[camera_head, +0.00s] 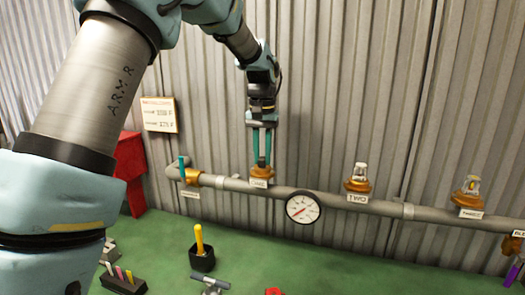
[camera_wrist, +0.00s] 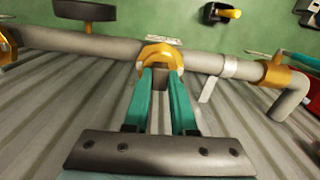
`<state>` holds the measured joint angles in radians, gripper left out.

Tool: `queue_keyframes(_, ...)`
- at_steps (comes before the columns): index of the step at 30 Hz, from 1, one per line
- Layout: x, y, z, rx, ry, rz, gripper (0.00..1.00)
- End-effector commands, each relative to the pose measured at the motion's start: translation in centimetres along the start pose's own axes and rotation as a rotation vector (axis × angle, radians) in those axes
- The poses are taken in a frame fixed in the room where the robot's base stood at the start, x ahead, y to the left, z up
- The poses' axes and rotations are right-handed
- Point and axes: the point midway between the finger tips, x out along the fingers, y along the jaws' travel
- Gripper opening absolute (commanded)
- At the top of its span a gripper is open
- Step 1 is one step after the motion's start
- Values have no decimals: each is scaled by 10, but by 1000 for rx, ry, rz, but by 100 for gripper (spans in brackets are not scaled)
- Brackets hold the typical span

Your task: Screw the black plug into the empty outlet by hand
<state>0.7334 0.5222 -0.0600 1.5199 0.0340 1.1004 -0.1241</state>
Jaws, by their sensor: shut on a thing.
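My gripper (camera_head: 262,160) points down at the brass outlet (camera_head: 261,172) on the left part of the grey pipe. Its two teal fingers are shut on the black plug, a small dark block (camera_wrist: 161,77) between the fingertips in the wrist view. The plug is at the mouth of the brass outlet (camera_wrist: 160,54), in line with it as far as I can see. How deep it sits in the thread is hidden by the fingers.
The pipe (camera_head: 335,202) carries a round gauge (camera_head: 302,208). Outlets two (camera_head: 358,180) and three (camera_head: 468,195) have clear-topped fittings. A black holder (camera_head: 202,260) with a yellow handle and other tools stand on the green floor. Corrugated wall is behind.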

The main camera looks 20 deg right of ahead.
Motion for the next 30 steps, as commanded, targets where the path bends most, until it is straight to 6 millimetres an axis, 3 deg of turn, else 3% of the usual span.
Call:
queue_keyframes(12,-2,0,-1,72,3,0,0)
queue_keyframes(22,-3,0,-1,483,4,1,0)
queue_keyframes(30,-2,0,-1,553,6,-1,0)
